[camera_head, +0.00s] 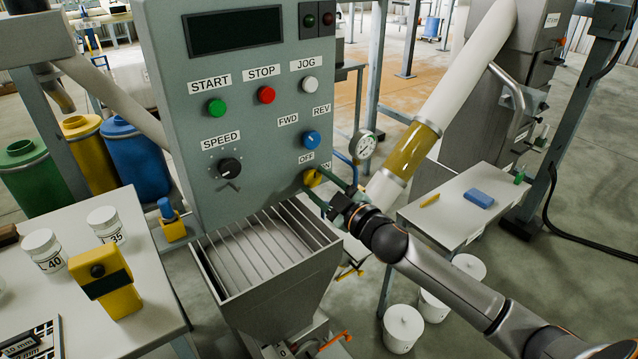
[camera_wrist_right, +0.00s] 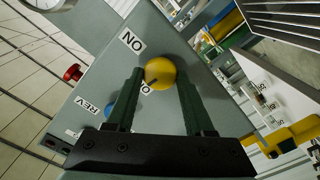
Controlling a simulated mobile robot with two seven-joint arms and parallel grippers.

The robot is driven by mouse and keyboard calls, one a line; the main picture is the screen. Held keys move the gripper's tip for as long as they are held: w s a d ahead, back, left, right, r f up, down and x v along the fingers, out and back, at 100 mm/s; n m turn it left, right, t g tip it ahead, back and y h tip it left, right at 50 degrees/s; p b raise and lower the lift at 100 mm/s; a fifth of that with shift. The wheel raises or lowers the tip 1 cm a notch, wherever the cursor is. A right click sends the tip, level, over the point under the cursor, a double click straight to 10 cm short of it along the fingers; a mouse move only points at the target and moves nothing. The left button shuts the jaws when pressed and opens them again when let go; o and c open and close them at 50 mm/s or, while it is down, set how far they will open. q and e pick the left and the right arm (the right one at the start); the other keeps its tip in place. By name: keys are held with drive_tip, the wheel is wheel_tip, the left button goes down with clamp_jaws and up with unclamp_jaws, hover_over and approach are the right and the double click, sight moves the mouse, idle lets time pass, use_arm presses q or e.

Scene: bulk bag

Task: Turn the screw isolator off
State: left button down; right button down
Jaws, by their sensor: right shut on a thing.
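The screw isolator is a round yellow knob (camera_head: 312,177) low on the right of the grey control panel, between an OFF label above left and a partly covered ON label. My right gripper (camera_head: 316,180) reaches it from the right, its dark green fingers on either side. In the right wrist view the knob (camera_wrist_right: 160,72) sits between the fingertips of my right gripper (camera_wrist_right: 162,76), which is shut on it. A short dark mark on the knob points toward the partly hidden OFF label. My left gripper is not in view.
A blue FWD/REV knob (camera_head: 311,139) sits just above the isolator. START, STOP, JOG and SPEED controls are on the same panel (camera_head: 245,110). A slatted hopper (camera_head: 265,250) lies below. A side table (camera_head: 460,205) stands right, near a slanted white tube (camera_head: 465,75).

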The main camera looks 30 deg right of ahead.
drive_tip(key=shift+c, duration=1.4)
unclamp_jaws()
drive_tip(key=s+d+b, duration=0.1)
drive_tip(key=s, duration=1.1)
drive_tip(key=shift+s+d+b, duration=0.2)
drive_tip(key=shift+d+b, duration=0.15)
drive_tip(key=shift+b, duration=0.05)
drive_tip(key=s+a+f+m+g, duration=0.1)
drive_tip(key=s+f+m+g, duration=0.15)
drive_tip(key=f, duration=0.45)
drive_tip(key=s+a+f+m+g+h, duration=0.1)
drive_tip(key=s+a+f, duration=0.15)
drive_tip(key=f, duration=0.45)
drive_tip(key=s+a+f+m+g, duration=0.1)
drive_tip(key=s+f+m, duration=0.15)
drive_tip(key=f, duration=0.45)
drive_tip(key=s+a+f+m+g, duration=0.1)
drive_tip(key=s+a+f+g, duration=0.3)
drive_tip(key=s+a+f, duration=0.5)
drive_tip(key=shift+s+a+f+m+y+p, duration=0.3)
drive_tip(key=shift+s+a+f+y+p, duration=0.1)
drive_tip(key=shift+s+f, duration=0.5)
